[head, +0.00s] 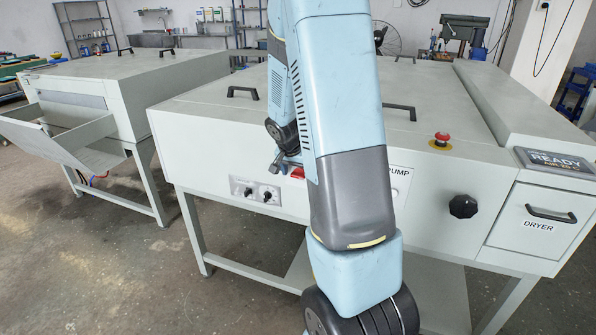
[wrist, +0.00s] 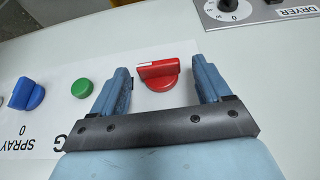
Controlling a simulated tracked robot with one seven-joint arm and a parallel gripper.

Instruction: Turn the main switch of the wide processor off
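The wide processor (head: 400,150) is the large grey machine in the middle of the head view. A red rotary switch with a white mark on its grip (wrist: 167,75) is on its front panel in the wrist view; its label is not readable. A bit of red (head: 297,172) shows in the head view beside my arm, which hides most of that panel. My gripper (wrist: 162,72) is open, one finger on each side of the red switch. A gap shows on both sides; I see no contact. The gripper also shows small in the head view (head: 284,164).
A green button (wrist: 82,88) and a blue knob marked SPRAY (wrist: 27,94) are left of the switch. A dryer dial (wrist: 235,8) is at the upper right. The head view shows a red mushroom button (head: 441,138), a black knob (head: 463,206) and a dryer drawer (head: 535,218).

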